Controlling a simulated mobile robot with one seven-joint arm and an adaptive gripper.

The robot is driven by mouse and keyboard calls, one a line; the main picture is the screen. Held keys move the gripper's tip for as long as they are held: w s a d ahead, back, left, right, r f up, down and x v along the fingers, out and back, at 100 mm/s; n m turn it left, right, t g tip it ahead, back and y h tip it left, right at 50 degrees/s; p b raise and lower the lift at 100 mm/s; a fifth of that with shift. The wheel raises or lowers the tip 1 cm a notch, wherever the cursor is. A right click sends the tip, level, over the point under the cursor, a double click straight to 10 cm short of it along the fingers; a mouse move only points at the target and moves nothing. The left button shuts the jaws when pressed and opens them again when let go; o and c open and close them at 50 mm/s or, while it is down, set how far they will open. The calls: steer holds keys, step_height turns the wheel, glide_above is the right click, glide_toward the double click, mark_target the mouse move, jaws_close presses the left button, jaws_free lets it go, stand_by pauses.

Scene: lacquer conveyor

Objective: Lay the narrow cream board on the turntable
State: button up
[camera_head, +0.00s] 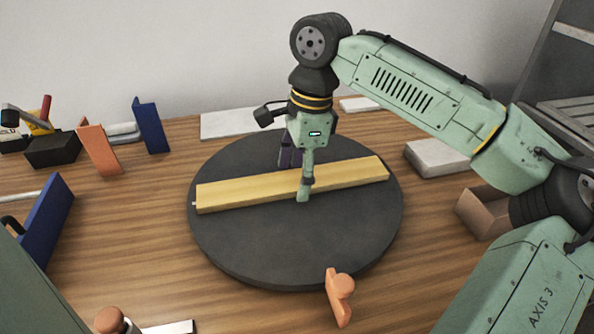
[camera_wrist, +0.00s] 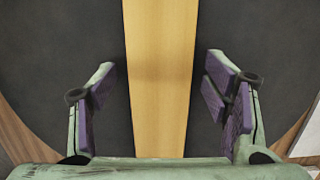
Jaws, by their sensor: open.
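The narrow cream board (camera_head: 245,188) lies flat across the dark round turntable (camera_head: 290,250), running from its left edge to the upper right. In the wrist view the board (camera_wrist: 160,60) passes between the fingers, with the turntable (camera_wrist: 60,50) showing on both sides. My gripper (camera_head: 297,180) is over the middle of the board, fingers on either side of it. In the wrist view my gripper (camera_wrist: 168,100) is open, with a gap between each purple pad and the board.
Blue (camera_head: 150,125) and orange (camera_head: 98,150) upright pieces stand at the left. A white block (camera_head: 437,157) and a brown box (camera_head: 483,212) sit right of the turntable. An orange piece (camera_head: 339,295) is at its front edge. A flat white panel (camera_head: 240,122) lies behind it.

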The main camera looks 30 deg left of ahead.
step_height(320, 180, up, 12)
steer(key=w+d, duration=0.1)
steer(key=shift+w, duration=0.2)
stand_by(0.3)
steer(key=shift+d, duration=0.15)
stand_by(0.4)
